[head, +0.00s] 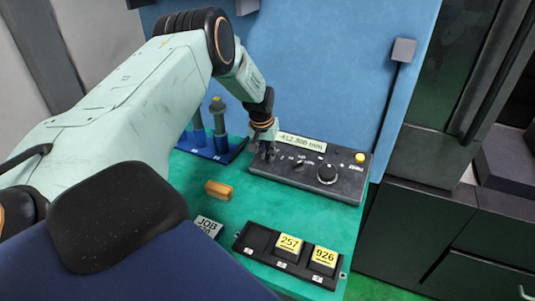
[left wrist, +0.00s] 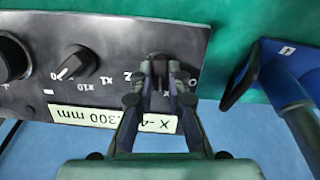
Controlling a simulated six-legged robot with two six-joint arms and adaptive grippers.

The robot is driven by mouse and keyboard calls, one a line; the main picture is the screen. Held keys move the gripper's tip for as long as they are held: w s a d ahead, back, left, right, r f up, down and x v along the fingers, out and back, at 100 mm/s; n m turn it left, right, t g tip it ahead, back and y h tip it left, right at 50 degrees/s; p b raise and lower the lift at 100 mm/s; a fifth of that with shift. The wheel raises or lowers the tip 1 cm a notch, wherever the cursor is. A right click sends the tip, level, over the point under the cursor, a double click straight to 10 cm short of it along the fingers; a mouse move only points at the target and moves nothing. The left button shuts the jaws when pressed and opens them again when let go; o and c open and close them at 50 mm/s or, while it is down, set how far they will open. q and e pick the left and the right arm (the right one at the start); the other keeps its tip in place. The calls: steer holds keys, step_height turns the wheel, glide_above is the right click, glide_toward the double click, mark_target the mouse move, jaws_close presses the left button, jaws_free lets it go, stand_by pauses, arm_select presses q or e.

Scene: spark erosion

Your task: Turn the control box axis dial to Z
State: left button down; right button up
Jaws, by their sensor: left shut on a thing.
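The dark control box (head: 345,188) stands at the back of the green table. Its display (head: 303,142) shows -412.300 mm, and in the left wrist view the display (left wrist: 72,117) begins with X, upside down. My left gripper (head: 266,153) is at the box's left end. In the left wrist view my left gripper (left wrist: 160,78) is shut on the axis dial, which its fingers mostly hide. A letter Z shows just left of the fingers. I cannot read where the dial points. My right gripper is in neither view.
A multiplier knob (left wrist: 76,62), a large knob (head: 327,173) and a yellow button (head: 360,157) are on the box. A blue holder (head: 213,149) stands just left of it.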

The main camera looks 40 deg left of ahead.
arm_select(q)
steer(key=m, duration=0.3)
steer(key=shift+w+r+m+y, duration=0.25)
steer(key=shift+m+y, duration=0.05)
steer(key=m, duration=0.3)
steer(key=shift+y, duration=0.3)
steer(key=m, duration=0.4)
steer(key=shift+r, duration=0.1)
steer(key=shift+m+t+y+p, duration=0.35)
steer(key=shift+m+p, duration=0.35)
steer(key=shift+m, duration=1.1)
steer(key=c, duration=1.5)
jaws_free()
steer(key=shift+d, duration=0.1)
steer(key=shift+o, duration=0.9)
steer(key=shift+s, duration=0.2)
steer(key=shift+d, duration=0.1)
